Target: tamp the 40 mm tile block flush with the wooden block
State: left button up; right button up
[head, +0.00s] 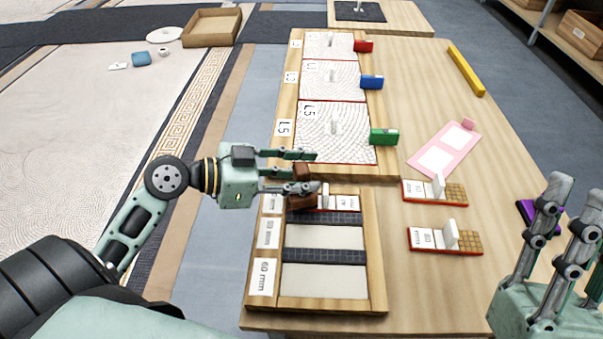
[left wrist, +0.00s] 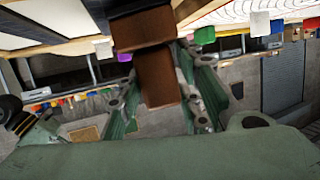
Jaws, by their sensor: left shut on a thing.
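My left gripper (head: 312,172) is shut on the brown wooden block (head: 302,171), over the top slot of the wooden tray (head: 374,250). In the left wrist view the wooden block (left wrist: 157,77) shows large between the fingers. A white tile block (head: 345,203) with an upright handle and a red lower edge lies in that top slot. Its left part is hidden by the gripper and the brown block, so I cannot tell whether they touch. My right gripper (head: 578,196) is empty, fingers spread, at the right edge.
Two tile blocks with white handles (head: 435,190) (head: 445,240) lie right of the tray. Patterned panels (head: 345,120) with red, blue and green blocks stand behind it. A pink card (head: 445,150) and a yellow bar (head: 466,72) lie further right. The tray's lower slots are bare.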

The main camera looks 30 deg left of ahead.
aim_at(301, 167)
pick_arm(q)
jog(key=shift+r+p, duration=0.35)
jog(key=shift+r, duration=0.3)
jog(key=shift+r+p, duration=0.3)
jog(key=shift+r, duration=0.05)
jog(key=shift+r+p, duration=0.35)
jog(key=shift+r, duration=0.45)
pick_arm(e)
jog(key=shift+w+a+f+g+h, duration=0.5)
jog(key=shift+w+f+g+h, duration=0.7)
jog(key=shift+w+f+g, duration=2.55)
pick_arm(q)
jog(key=shift+r+p, duration=0.3)
jog(key=shift+p, duration=0.25)
jog(key=shift+r+p, duration=0.35)
jog(key=shift+r, duration=0.05)
jog(key=shift+r+p, duration=0.3)
jog(key=shift+r, duration=0.4)
pick_arm(e)
notch_tip(301, 167, down, 13)
jog(key=w+d+g+h, duration=0.1)
jog(key=g+h, duration=0.1)
jog(key=g, duration=0.3)
jog(key=shift+d, duration=0.25)
jog(key=shift+w+g, duration=0.1)
jog(key=shift+g, duration=0.15)
